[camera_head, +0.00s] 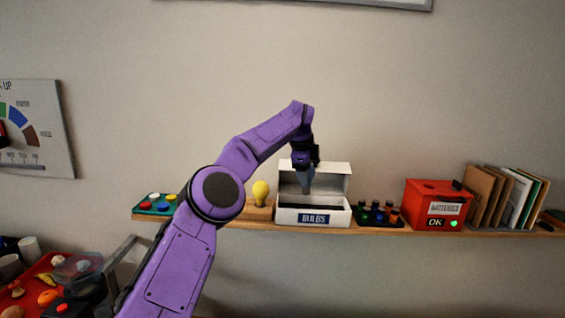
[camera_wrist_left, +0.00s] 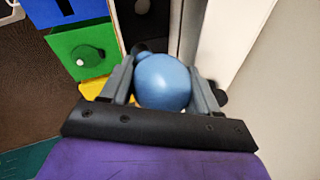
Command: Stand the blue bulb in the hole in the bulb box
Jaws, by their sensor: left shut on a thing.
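The bulb box (camera_head: 288,216) is a white open box with its lid up at the back and a blue "BULBS" label on its front, standing on the shelf. My left gripper (camera_head: 306,184) points down over the box opening, in front of the raised lid. In the left wrist view, it is shut on the blue bulb (camera_wrist_left: 162,80), whose round glass sits between the two grey fingers. The bulb's lower end and the hole are hidden, so I cannot tell whether they touch. My right gripper is not in view.
A yellow bulb (camera_head: 261,190) stands on a wooden block left of the box. Right of it are a dark rack (camera_head: 378,214) of small coloured items, a red batteries box (camera_head: 423,201) and upright folders (camera_head: 489,196). A tray (camera_head: 151,208) with coloured discs is at the shelf's left.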

